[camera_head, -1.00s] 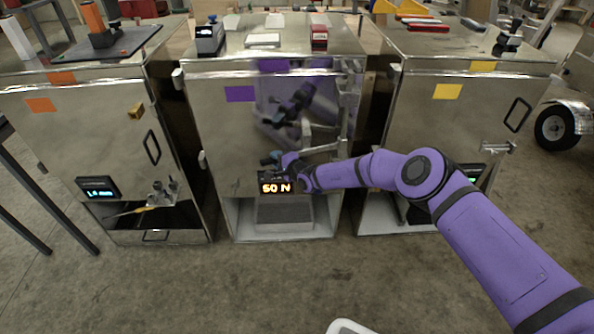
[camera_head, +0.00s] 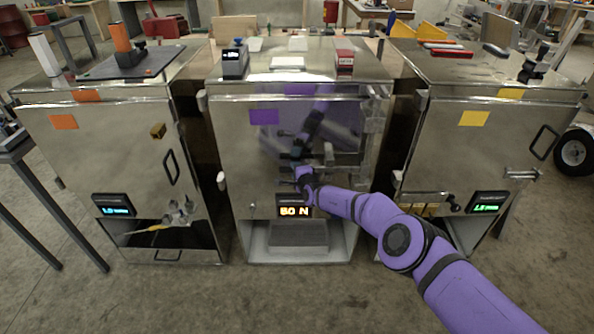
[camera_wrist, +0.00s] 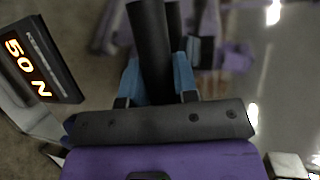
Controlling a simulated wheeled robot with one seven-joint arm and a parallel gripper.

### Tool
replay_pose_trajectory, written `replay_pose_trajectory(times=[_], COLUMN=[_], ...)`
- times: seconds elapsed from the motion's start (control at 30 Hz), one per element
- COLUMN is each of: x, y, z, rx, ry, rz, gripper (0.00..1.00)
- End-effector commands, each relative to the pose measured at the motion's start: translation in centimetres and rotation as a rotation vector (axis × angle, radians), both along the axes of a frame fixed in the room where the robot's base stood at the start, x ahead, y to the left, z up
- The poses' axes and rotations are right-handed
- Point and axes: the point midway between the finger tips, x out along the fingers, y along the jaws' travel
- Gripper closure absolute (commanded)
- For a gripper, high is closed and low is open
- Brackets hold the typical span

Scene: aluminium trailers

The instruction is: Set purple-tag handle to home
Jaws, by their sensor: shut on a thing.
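The purple tag (camera_head: 264,117) is on the upper left of the middle metal cabinet's front (camera_head: 232,150). My gripper (camera_head: 301,174) is at the lower part of that front, just above a lit display (camera_head: 294,211) reading 50 N. In the wrist view, a dark round handle bar (camera_wrist: 151,40) runs between the blue-padded fingers of my gripper (camera_wrist: 157,82), which are shut on it. The handle's mount and the far end of its travel are hidden in the head view by my gripper and arm.
The display also shows in the wrist view (camera_wrist: 38,68), close on the left. An orange-tagged cabinet (camera_head: 105,155) stands left and a yellow-tagged cabinet (camera_head: 470,160) right. The middle cabinet has an open bay (camera_head: 257,240) below. The floor in front (camera_head: 200,300) is clear.

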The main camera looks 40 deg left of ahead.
Motion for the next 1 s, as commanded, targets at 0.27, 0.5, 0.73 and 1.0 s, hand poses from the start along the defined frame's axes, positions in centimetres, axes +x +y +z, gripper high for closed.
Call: replay_pose_trajectory(times=[0.27, 0.5, 0.73, 1.0], x=[0.5, 0.3, 0.2, -0.4], y=[-0.1, -0.1, -0.2, -1.4], z=[0.5, 0.3, 0.3, 0.5], rx=[0.007, 0.004, 0.004, 0.005], ry=[-0.003, -0.002, -0.002, 0.001], rz=[-0.007, -0.004, -0.003, -0.001], gripper=[0.59, 0.47, 0.47, 0.47])
